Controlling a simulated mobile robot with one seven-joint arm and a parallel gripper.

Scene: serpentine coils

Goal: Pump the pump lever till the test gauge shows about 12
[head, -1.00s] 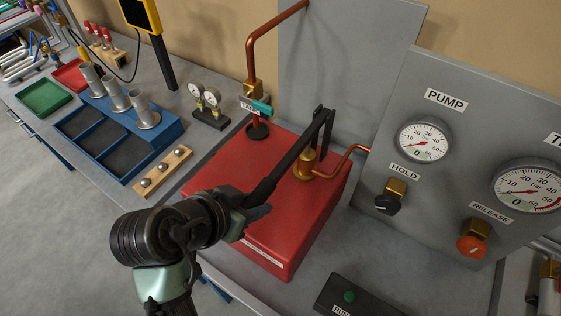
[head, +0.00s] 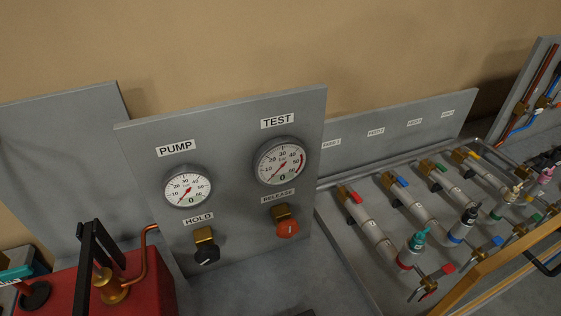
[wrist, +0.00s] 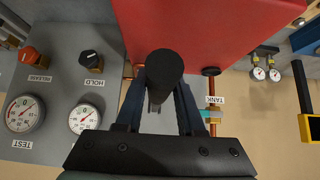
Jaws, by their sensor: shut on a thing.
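The pump lever's black linkage (head: 88,262) rises from the red pump tank (head: 150,292) at lower left in the head view. In the wrist view, my gripper (wrist: 160,98) is shut on the round black end of the pump lever (wrist: 165,66), in front of the red tank. The head view does not show my gripper. The test gauge (head: 283,161) is on the grey panel, its needle pointing lower left near the bottom of its scale. The pump gauge (head: 187,188) needle also points lower left. Both gauges show in the wrist view too, the test gauge (wrist: 22,113) at far left.
Below the gauges are a black HOLD knob (head: 206,254) and a red RELEASE knob (head: 286,228). A copper pipe (head: 147,250) runs beside the lever linkage.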

